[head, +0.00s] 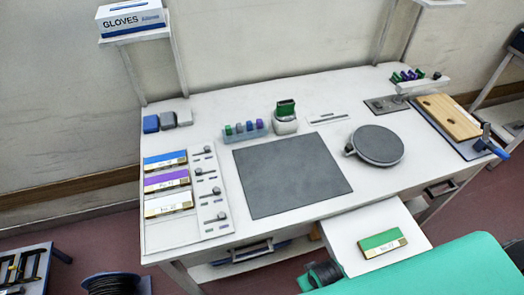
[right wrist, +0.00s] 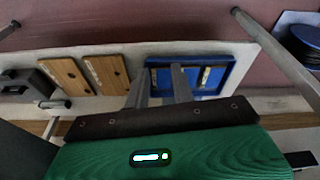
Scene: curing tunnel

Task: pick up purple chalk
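A small pale-blue holder (head: 246,136) stands behind the dark mat in the head view, with several small green, grey and purple pieces in it. A purple piece (head: 261,124) is at its right end; I cannot tell for sure that it is chalk. More purple and green pieces (head: 408,76) sit in a white rack at the table's back right. My right gripper (right wrist: 161,80) shows in the right wrist view, its two grey fingers apart with nothing between them. It is not seen in the head view, nor is my left gripper.
A dark mat (head: 290,174) and a round grey plate (head: 377,145) lie on the white table. Blue, purple and gold-edged boxes (head: 166,181) are at left. An open drawer (head: 345,232) holds a green-labelled box (head: 382,242). A blue tray (right wrist: 215,62) lies beyond my right fingers.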

